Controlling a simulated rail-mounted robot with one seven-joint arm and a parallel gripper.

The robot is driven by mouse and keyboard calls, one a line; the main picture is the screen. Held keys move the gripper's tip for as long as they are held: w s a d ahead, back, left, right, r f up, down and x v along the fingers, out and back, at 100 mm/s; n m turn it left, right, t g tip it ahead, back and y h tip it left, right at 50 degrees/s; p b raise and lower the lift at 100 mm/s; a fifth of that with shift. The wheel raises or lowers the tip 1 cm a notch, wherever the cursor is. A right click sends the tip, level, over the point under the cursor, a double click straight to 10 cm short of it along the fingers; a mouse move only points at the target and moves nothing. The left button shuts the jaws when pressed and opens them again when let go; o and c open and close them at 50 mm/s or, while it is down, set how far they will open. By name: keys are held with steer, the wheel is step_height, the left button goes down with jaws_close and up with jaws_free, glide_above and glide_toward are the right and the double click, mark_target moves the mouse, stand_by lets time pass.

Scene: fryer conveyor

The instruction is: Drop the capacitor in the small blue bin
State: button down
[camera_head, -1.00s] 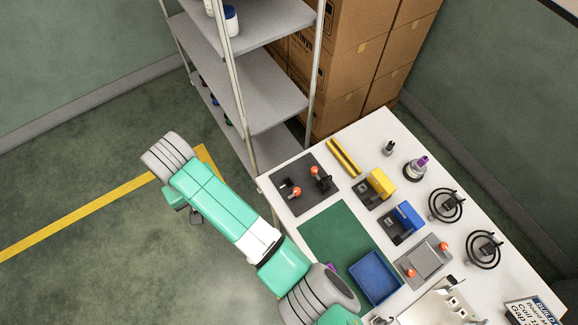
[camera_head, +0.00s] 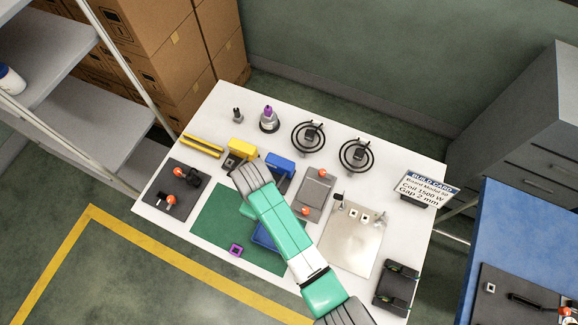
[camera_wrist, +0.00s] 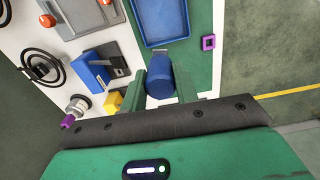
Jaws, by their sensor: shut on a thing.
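The capacitor (camera_wrist: 160,78), a blue cylinder, is between the two green fingers of my gripper (camera_wrist: 160,90) in the wrist view. My gripper is shut on it. The small blue bin (camera_wrist: 163,20) is at the top of the wrist view, with its visible inside empty. The capacitor appears apart from the bin, off its near rim in that view. In the head view my arm covers most of the bin, and only a blue part of it (camera_head: 263,239) shows on the green mat.
A purple square ring (camera_head: 236,250) lies on the green mat (camera_head: 215,221). A blue device (camera_head: 280,163), a yellow device (camera_head: 240,150) and a grey plate with red knobs (camera_head: 316,190) stand close to my arm. Coils and a build card (camera_head: 427,189) are farther off.

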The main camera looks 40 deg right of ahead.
steer(key=s+d+f+n+b, duration=0.1)
steer(key=s+f+b, duration=0.1)
steer(key=f, duration=0.4)
steer(key=s+d+f+n+b, duration=0.1)
steer(key=s+f+b, duration=0.1)
steer(key=f+b, duration=0.3)
steer(key=shift+d+f, duration=0.35)
steer(key=shift+f, duration=0.35)
steer(key=c, duration=1)
jaws_free()
step_height(320, 180, up, 8)
steer(key=shift+p, duration=0.3)
